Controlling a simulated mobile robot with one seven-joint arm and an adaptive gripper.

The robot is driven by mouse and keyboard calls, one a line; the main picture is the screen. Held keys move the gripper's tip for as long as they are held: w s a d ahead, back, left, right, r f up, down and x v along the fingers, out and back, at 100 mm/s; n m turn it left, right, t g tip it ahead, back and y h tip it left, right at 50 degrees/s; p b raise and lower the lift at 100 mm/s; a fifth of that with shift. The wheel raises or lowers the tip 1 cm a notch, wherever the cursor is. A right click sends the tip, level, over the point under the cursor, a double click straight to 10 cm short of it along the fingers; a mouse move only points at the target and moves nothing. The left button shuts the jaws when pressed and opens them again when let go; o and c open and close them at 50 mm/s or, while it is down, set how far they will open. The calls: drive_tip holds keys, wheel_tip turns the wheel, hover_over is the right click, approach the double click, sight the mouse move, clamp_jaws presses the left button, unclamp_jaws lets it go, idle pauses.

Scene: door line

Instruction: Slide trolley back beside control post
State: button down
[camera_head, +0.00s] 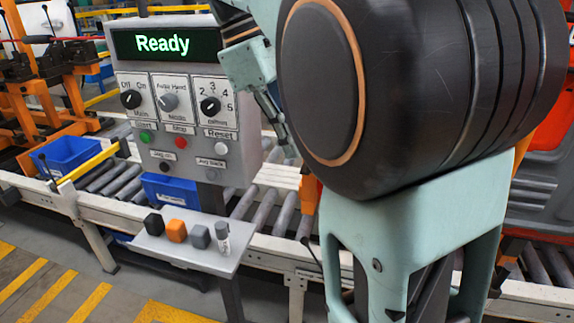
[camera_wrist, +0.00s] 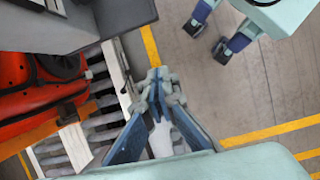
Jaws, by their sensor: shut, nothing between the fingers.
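The control post has a grey panel (camera_head: 187,90) with a lit display reading "Ready", three knobs and several buttons, including green and red ones. My gripper (camera_head: 277,125) is just right of the panel, partly hidden by my arm. In the wrist view its fingers (camera_wrist: 155,85) converge and hold nothing. A red door-like panel (camera_head: 545,170) shows at the right edge, mostly hidden behind my arm. In the wrist view the red panel (camera_wrist: 35,85) rests by an orange bar (camera_wrist: 40,133) over rollers. This may be the trolley; I cannot tell for certain.
A roller conveyor (camera_head: 115,178) runs behind the post, with a blue bin (camera_head: 68,155) at left. An orange frame (camera_head: 40,90) stands farther left.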

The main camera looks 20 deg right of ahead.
drive_tip(key=s+d+f, duration=0.5)
drive_tip(key=d+f, duration=0.1)
drive_tip(key=f, duration=0.4)
drive_tip(key=shift+d+f+n+b, duration=0.15)
drive_tip(key=shift+d+n+b, duration=0.2)
drive_tip(key=shift+n, duration=0.05)
